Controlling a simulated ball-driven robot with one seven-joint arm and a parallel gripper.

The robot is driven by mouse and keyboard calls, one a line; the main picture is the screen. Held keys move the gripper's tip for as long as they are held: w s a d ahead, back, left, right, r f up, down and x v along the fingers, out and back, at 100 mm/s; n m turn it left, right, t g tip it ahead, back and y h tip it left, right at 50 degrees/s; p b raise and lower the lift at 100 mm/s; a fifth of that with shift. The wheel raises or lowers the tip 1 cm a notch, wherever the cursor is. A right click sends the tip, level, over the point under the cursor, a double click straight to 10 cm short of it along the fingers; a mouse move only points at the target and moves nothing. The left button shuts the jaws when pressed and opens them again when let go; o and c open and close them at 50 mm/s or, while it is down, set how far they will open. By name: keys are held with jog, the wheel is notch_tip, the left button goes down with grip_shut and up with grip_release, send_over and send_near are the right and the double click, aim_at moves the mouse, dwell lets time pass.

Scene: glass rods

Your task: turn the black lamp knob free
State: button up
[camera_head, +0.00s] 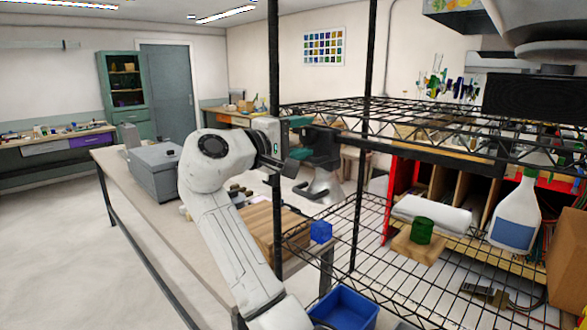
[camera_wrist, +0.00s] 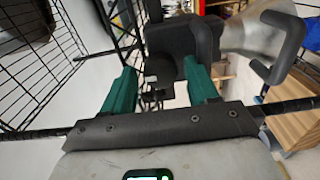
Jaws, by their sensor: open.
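The black lamp body (camera_head: 322,146) hangs at the wire rack near a black post, just right of my gripper (camera_head: 290,158). Its pale metal shade (camera_head: 328,184) and a black curved handle (camera_head: 303,190) hang below. In the wrist view, the lamp body (camera_wrist: 183,38) lies just beyond my green fingers (camera_wrist: 160,68), with the handle (camera_wrist: 286,48) to the right. My fingers are apart. Small black parts (camera_wrist: 159,76) show between them; I cannot tell whether one is the knob or whether either finger touches it. The right finger overlaps the lamp body in the picture.
Black rack posts (camera_head: 366,130) and wire shelves (camera_head: 430,250) stand close around my arm. Open floor lies left.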

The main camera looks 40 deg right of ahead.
jog(key=shift+f, duration=0.25)
